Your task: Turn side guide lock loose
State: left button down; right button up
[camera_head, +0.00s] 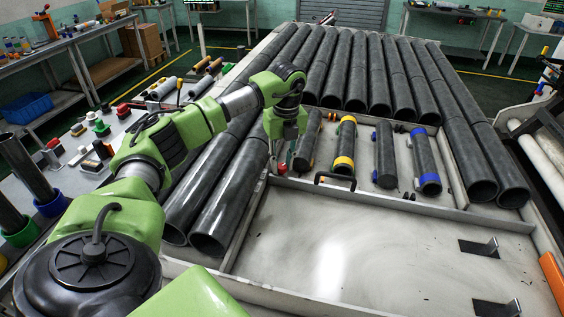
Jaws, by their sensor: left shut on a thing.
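My left arm reaches over the table, and its gripper (277,157) points down at the left end of the tray's back rail. A small red knob (282,168) shows right at the fingertips. It looks like the side guide lock, and the gripper is shut on it. The fingers and arm hide much of it, so I cannot tell how far it is turned. My right gripper is not in view.
Short dark rollers with yellow bands (343,165) and blue bands (427,181) lie right of the gripper. A black handle (335,179) stands by the rail. Long dark tubes (230,205) lie left and behind. The front tray floor (350,250) is mostly clear.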

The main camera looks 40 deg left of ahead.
aim_at(284, 167)
pick_arm(q)
jog(key=shift+a+r, duration=0.1)
jog(key=shift+r, duration=0.05)
jog(key=c, duration=1.8)
grip_release()
jog(key=shift+w+d+r, duration=0.1)
jog(key=shift+d+r, duration=0.1)
jog(key=shift+r, duration=1.8)
jog(key=shift+d+r, duration=0.2)
jog(key=shift+r, duration=1.75)
jog(key=shift+f, duration=0.1)
